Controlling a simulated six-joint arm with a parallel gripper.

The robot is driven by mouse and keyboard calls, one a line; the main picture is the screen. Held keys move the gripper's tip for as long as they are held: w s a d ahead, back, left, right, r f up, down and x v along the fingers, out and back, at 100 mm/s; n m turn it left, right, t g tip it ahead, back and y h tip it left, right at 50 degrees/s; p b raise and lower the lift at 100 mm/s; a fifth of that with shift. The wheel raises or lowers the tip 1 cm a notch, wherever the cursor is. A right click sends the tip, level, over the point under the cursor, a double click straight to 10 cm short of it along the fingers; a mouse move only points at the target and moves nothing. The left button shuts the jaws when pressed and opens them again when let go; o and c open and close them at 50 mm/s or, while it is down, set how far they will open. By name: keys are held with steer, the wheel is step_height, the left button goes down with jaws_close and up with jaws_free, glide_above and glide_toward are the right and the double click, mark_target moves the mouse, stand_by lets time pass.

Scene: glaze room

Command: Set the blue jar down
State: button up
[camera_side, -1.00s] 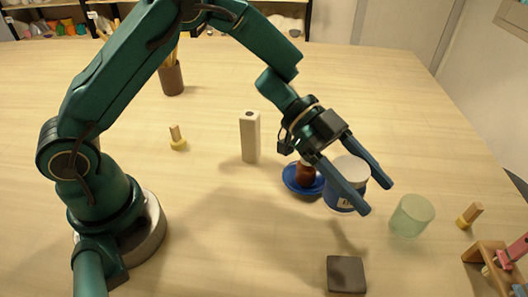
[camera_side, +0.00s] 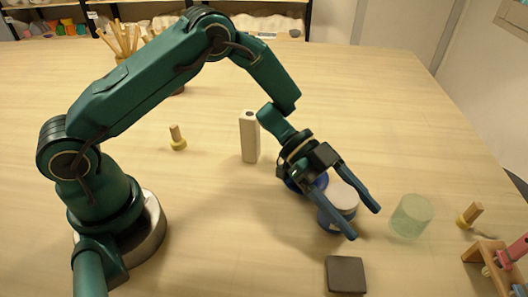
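The blue jar (camera_side: 327,221) with a pale lid (camera_side: 343,194) is upright between the fingers of my gripper (camera_side: 365,223). The gripper is shut on it, with one finger on each side, and the fingertips reach past the jar. I cannot tell whether the jar's bottom touches the table. The near finger hides part of its side.
A dark square tile (camera_side: 346,275) lies in front of the jar. A pale green translucent cylinder (camera_side: 411,215) stands to the right. A blue dish (camera_side: 319,182) is mostly hidden behind my gripper. A tall beige block (camera_side: 249,138) stands behind left. A wooden rack (camera_side: 487,252) is at far right.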

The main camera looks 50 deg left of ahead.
steer(key=shift+o, duration=0.9)
steer(key=shift+r, duration=0.15)
